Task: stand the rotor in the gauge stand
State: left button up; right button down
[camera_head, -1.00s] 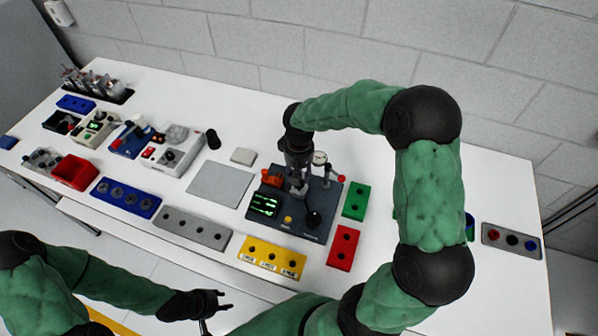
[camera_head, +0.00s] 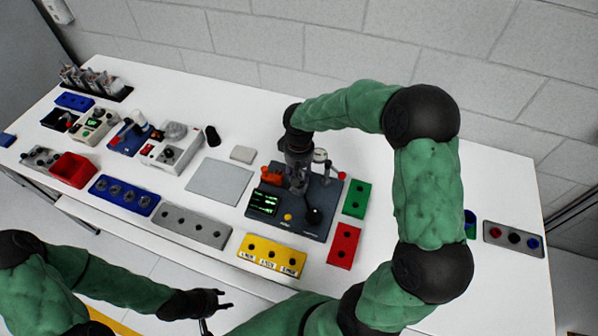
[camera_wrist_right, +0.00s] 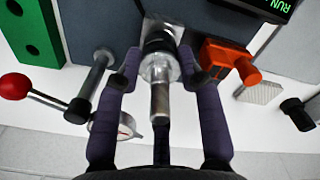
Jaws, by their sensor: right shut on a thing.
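The rotor (camera_wrist_right: 159,85), a silver shaft with a dark band, is between the fingers of my right gripper (camera_wrist_right: 160,78) in the right wrist view. My right gripper (camera_head: 298,188) is shut on it and points down over the gauge stand (camera_head: 318,205). The stand is a dark blue base with a green display, an orange block, a dial gauge and a red-knobbed lever. Whether the rotor's lower end is seated is hidden. My left gripper (camera_head: 208,303) is in front of the table's near edge, away from the objects, with its fingers apart and empty.
A green block (camera_head: 356,199) and a red block (camera_head: 343,246) with holes flank the stand on the right. A yellow block (camera_head: 271,255) lies in front. A grey mat (camera_head: 220,182) lies to the left, clear on top. Several devices and bins fill the table's left end.

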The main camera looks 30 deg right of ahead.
jog(key=shift+f, duration=0.35)
jog(key=shift+c, duration=1.9)
grip_release()
jog(key=shift+r, duration=0.15)
jog(key=shift+r+p, duration=2.05)
jog(key=shift+r, duration=1)
